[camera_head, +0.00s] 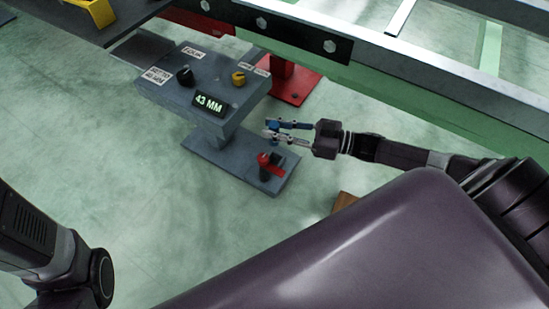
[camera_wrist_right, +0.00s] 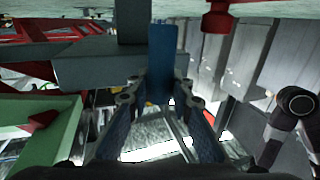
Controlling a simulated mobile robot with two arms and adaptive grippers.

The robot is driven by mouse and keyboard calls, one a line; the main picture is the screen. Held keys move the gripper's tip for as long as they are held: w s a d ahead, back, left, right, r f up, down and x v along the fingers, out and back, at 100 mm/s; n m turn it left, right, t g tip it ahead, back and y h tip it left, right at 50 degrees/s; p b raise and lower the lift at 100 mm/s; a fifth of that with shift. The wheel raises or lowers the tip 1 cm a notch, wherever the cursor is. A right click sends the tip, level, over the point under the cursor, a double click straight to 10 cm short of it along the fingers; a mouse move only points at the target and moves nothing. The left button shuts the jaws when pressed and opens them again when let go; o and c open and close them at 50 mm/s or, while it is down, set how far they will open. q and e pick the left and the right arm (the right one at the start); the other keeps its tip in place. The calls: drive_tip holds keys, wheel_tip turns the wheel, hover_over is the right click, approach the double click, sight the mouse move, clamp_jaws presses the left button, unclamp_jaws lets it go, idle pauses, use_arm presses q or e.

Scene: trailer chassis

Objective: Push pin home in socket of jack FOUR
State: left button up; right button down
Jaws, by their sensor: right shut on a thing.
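My right gripper (camera_head: 270,132) comes in from the right, beside the grey control stand. It is shut on a blue piece (camera_head: 273,126), which may be the pin. In the right wrist view this blue piece (camera_wrist_right: 161,65) is a straight bar between the two fingers (camera_wrist_right: 160,105). A red jack-like leg with a red foot plate (camera_head: 294,92) stands behind the gripper, under the chassis. My left gripper is not in view.
The grey control stand (camera_head: 170,100) has a black knob (camera_head: 185,76), a yellow knob (camera_head: 239,78) and a "43 MM" display (camera_head: 209,105). A red-and-black handle (camera_head: 266,163) rises from its base plate (camera_head: 225,170). The chassis rail (camera_head: 430,75) runs behind. Green floor lies free at left.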

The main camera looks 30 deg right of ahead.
wheel_tip(320, 180, down, 12)
drive_tip(key=b, duration=0.8)
drive_tip(key=shift+r, duration=0.2)
drive_tip(key=c, duration=1.7)
unclamp_jaws()
drive_tip(key=shift+c, duration=0.2)
